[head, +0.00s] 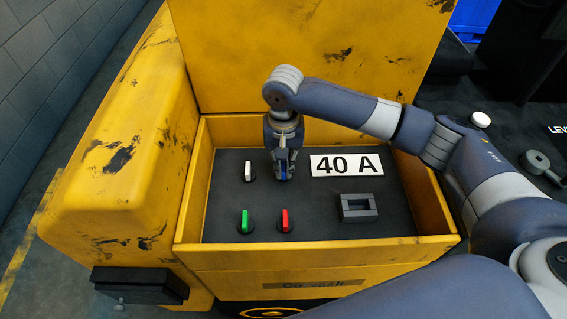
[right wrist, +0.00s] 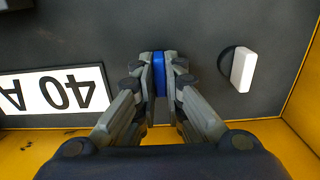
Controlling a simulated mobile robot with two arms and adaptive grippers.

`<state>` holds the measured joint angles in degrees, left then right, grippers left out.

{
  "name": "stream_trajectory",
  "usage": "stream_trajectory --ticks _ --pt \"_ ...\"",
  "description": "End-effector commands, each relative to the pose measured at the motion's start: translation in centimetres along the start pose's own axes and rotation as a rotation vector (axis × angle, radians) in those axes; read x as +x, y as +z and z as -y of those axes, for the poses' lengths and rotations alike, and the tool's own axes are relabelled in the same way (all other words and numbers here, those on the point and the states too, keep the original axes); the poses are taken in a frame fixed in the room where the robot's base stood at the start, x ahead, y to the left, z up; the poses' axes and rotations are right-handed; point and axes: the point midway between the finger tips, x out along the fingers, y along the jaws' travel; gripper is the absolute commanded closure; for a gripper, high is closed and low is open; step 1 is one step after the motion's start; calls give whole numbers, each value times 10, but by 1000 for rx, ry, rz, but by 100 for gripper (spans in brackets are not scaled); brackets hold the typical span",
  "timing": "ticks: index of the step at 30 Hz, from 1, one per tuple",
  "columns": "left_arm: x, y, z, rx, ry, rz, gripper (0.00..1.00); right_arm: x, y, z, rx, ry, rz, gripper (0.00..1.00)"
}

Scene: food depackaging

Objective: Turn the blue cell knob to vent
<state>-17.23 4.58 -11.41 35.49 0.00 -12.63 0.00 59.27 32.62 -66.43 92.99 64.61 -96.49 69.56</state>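The blue cell knob (head: 284,164) is on the dark panel inside the yellow bay, mostly hidden by my right gripper (head: 284,176) in the head view. In the right wrist view the blue knob (right wrist: 160,75) shows between the two fingers of my right gripper (right wrist: 162,90). The fingers are close on both sides of it and look shut on it. The knob's handle runs up and down in the right wrist view. Any vent marking is not visible. My left gripper is not in view.
A white knob (head: 248,171) is left of the blue one, and green (head: 244,221) and red (head: 286,220) knobs are nearer. A "40 A" sign (head: 346,165) and a grey rectangular frame (head: 358,207) are to the right. Yellow walls (head: 195,190) edge the panel.

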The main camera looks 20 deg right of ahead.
Motion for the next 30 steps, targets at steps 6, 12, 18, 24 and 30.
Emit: stream_trajectory --ticks 6,12,18,24,30 --pt "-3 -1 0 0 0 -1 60 -1 0 0 -7 1 1 100" --pt "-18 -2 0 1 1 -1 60 -4 0 -1 -66 3 4 100" --pt "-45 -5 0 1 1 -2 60 -7 2 0 -199 2 7 100" --pt "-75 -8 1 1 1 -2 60 -8 2 0 -382 1 7 100" --pt "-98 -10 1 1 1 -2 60 -6 1 0 -572 1 6 100"
